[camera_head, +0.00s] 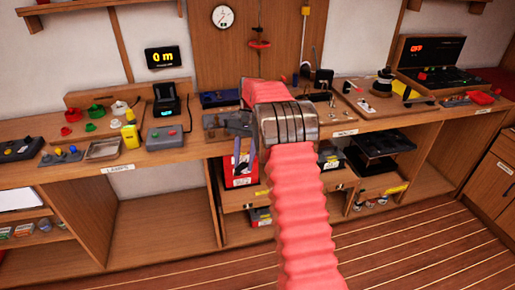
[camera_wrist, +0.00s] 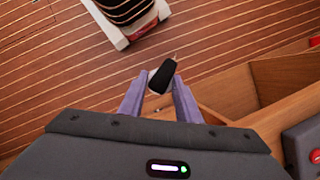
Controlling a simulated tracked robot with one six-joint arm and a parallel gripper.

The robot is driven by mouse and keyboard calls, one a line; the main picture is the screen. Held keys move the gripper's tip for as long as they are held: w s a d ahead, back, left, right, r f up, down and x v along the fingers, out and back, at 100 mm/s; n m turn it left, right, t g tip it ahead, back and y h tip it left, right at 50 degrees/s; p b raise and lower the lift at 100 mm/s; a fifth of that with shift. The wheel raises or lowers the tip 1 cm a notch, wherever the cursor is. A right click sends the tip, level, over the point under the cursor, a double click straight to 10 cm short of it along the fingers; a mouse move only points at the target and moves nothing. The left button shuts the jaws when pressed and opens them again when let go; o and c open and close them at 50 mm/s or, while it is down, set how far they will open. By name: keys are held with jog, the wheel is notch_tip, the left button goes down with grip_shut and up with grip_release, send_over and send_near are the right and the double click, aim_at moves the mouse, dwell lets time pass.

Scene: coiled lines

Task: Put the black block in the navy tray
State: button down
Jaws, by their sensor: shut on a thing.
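My gripper (camera_wrist: 159,84) has two pale purple fingers shut on the black block (camera_wrist: 162,76), which sticks out past the fingertips and looks tilted in the wrist view. In the head view my gripper (camera_head: 243,168) points down at the front edge of the workbench, left of my pink arm. A dark blue, low tray (camera_head: 219,99), which looks like the navy tray, lies on the bench behind and above my gripper. My arm and gripper partly cover that area, and its inside is hard to see.
The workbench (camera_head: 190,138) holds a metal tray (camera_head: 103,150), a yellow bottle (camera_head: 131,132), a grey box with buttons (camera_head: 165,137) and a red tray (camera_head: 482,97). A red box (camera_head: 240,178) stands on the shelf below my gripper. Striped floor (camera_wrist: 225,50) lies under the held block.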

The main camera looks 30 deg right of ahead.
jog(key=s+a+n+h, duration=0.1)
jog(key=s+a+n, duration=0.1)
jog(key=a, duration=0.3)
jog(key=s+a+f+n+g+h, duration=0.1)
jog(key=s+a+n, duration=0.1)
jog(key=a+n, duration=0.2)
jog(key=s+a+n, duration=0.2)
jog(key=a, duration=0.5)
jog(key=shift+a+f+n+h, duration=0.2)
jog(key=shift+a+n+h, duration=0.15)
jog(key=shift+n+h, duration=0.05)
